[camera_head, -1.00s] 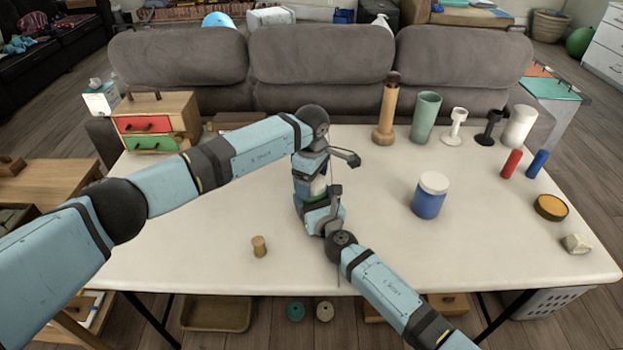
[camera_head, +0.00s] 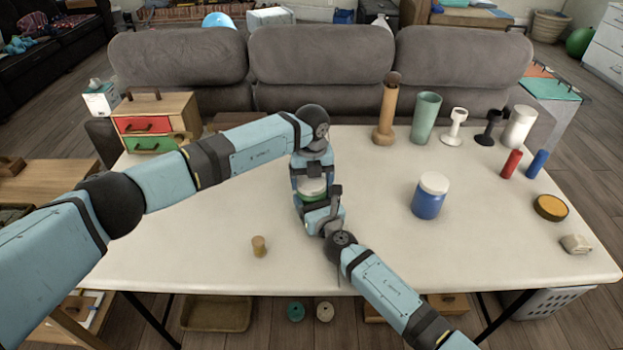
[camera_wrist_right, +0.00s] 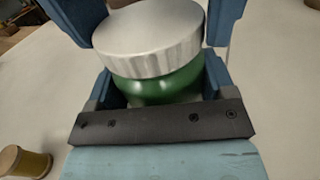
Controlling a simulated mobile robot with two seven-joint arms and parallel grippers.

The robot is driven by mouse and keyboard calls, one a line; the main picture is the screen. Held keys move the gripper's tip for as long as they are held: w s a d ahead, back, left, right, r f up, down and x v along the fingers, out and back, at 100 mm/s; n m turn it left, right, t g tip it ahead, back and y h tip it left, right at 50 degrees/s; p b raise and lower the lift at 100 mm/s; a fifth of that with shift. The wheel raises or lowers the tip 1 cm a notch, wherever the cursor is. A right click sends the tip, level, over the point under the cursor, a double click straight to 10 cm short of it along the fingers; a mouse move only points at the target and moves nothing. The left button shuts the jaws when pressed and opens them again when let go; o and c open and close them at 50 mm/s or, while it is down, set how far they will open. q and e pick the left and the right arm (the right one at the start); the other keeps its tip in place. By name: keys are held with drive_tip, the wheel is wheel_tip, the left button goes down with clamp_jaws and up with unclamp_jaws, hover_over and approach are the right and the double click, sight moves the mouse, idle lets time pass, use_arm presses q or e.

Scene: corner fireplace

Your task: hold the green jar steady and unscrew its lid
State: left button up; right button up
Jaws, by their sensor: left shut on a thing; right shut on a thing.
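The green jar (camera_head: 313,197) stands upright near the middle of the white table. Its pale silver lid (camera_head: 312,185) sits on top. In the right wrist view the green body (camera_wrist_right: 160,86) shows below the ribbed metal lid (camera_wrist_right: 150,40). My right gripper (camera_head: 314,205) comes from the front and is shut around the jar's body. My left gripper (camera_head: 311,181) points down from above and is shut on the lid, its blue fingers on either side. I cannot tell whether there is a gap between lid and jar.
A blue jar with a white lid (camera_head: 429,195) stands to the right. A small wooden spool (camera_head: 259,246) stands at front left. A drawer box (camera_head: 155,124) is at back left, and a wooden post (camera_head: 386,110) and green cup (camera_head: 425,118) are at the back. Table between is clear.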

sight(312, 181)
use_arm(q)
drive_tip(key=n, duration=0.2)
drive_tip(key=shift+n, duration=0.4)
drive_tip(key=shift+r, duration=0.15)
drive_tip(key=shift+r, duration=0.95)
drive_tip(key=shift+r, duration=2.05)
use_arm(e)
drive_tip(key=o, duration=1.7)
drive_tip(key=shift+s, duration=0.1)
